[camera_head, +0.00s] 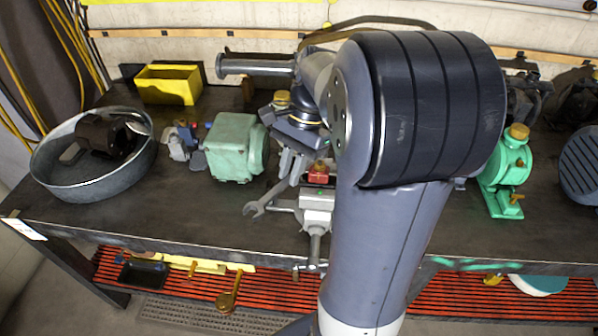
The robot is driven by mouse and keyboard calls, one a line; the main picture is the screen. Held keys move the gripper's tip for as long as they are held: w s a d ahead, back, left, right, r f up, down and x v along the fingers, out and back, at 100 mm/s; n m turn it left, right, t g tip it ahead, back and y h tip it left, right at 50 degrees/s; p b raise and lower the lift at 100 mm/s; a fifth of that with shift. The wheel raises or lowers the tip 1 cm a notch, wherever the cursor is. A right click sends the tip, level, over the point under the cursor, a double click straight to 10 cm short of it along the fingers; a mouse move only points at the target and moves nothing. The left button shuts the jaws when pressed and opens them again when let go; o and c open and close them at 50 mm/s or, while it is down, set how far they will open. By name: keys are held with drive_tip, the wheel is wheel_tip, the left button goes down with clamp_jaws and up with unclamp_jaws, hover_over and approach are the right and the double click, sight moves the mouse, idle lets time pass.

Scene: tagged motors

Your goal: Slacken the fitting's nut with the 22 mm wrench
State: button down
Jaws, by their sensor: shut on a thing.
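My gripper (291,168) is at the middle of the bench, partly hidden by my arm. It is shut on a grey wrench (266,202), whose open-ended head points down and left, free of any nut. No size marking is readable on it. Just to the right, a grey vise (316,207) stands at the bench's front edge.
A green motor housing (235,147) stands close left of the gripper. A round metal tray (62,184) holds a dark motor. A yellow bin (168,85) is behind. A bright green pump (505,178) stands right. The front-left bench top is clear.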

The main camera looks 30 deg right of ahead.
drive_tip(key=shift+w+a+m+t, duration=0.2)
drive_tip(key=shift+w+m+t, duration=0.2)
drive_tip(key=shift+w+m, duration=0.6)
drive_tip(key=shift+w+a+m+t, duration=0.2)
drive_tip(key=shift+w+m+t, duration=0.2)
drive_tip(key=shift+w+m, duration=0.55)
drive_tip(key=shift+s+f+y, duration=0.2)
drive_tip(key=shift+y, duration=0.1)
drive_tip(key=shift+f+b, duration=0.5)
drive_tip(key=shift+f, duration=0.35)
drive_tip(key=shift+f, duration=0.15)
drive_tip(key=shift+f+b, duration=0.3)
drive_tip(key=shift+f, duration=0.25)
drive_tip(key=shift+s+d+n+g+p, duration=0.15)
drive_tip(key=shift+s+n+g+p, duration=0.3)
drive_tip(key=shift+s+n, duration=0.7)
